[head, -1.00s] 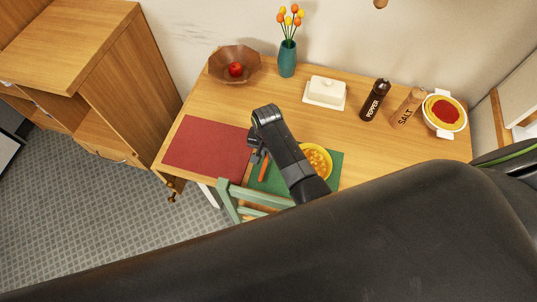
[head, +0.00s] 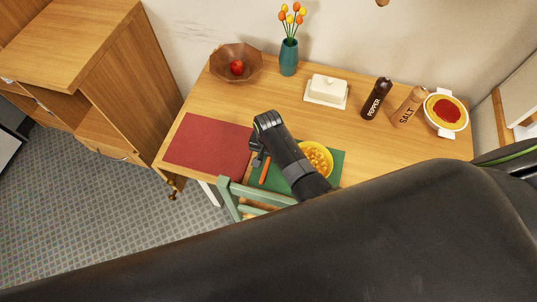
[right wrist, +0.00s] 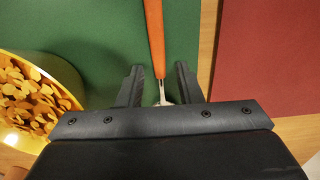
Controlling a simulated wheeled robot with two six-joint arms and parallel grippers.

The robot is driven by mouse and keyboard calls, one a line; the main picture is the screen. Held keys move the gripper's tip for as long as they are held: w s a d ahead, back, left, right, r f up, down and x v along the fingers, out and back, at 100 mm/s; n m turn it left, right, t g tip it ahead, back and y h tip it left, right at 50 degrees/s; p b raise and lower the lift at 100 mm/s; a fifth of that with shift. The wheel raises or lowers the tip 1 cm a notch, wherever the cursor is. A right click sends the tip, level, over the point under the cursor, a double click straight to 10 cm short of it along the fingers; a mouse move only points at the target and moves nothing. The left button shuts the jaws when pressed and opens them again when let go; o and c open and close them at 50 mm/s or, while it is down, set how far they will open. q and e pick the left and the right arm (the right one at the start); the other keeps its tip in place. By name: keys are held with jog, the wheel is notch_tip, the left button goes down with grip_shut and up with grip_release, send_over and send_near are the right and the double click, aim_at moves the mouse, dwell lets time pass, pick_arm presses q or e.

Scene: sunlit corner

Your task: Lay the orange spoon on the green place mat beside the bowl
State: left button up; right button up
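The orange spoon (head: 265,171) lies on the green place mat (head: 338,172), to the left of the yellow bowl (head: 330,160) of orange-brown food. In the right wrist view the spoon's orange handle (right wrist: 154,35) runs over the green mat (right wrist: 90,30), with the bowl (right wrist: 65,75) at the left. My right gripper (right wrist: 160,80) is open, its fingers on either side of the spoon with gaps between. The spoon's metal end is hidden under the gripper. In the head view my right gripper (head: 258,156) is over the mat's left part, partly hidden by its arm. My left gripper is out of view.
A red mat (head: 208,143) lies left of the green one. A green chair (head: 235,195) stands at the near edge. Behind are a fruit bowl (head: 228,65), vase (head: 289,57), butter dish (head: 326,92), pepper mill (head: 376,100), salt mill (head: 409,107) and white dish (head: 446,113).

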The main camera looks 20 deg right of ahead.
aim_at(268, 159)
jog(key=shift+r, duration=0.1)
jog(key=shift+r, duration=0.6)
notch_tip(268, 159, up, 11)
dwell(0.6)
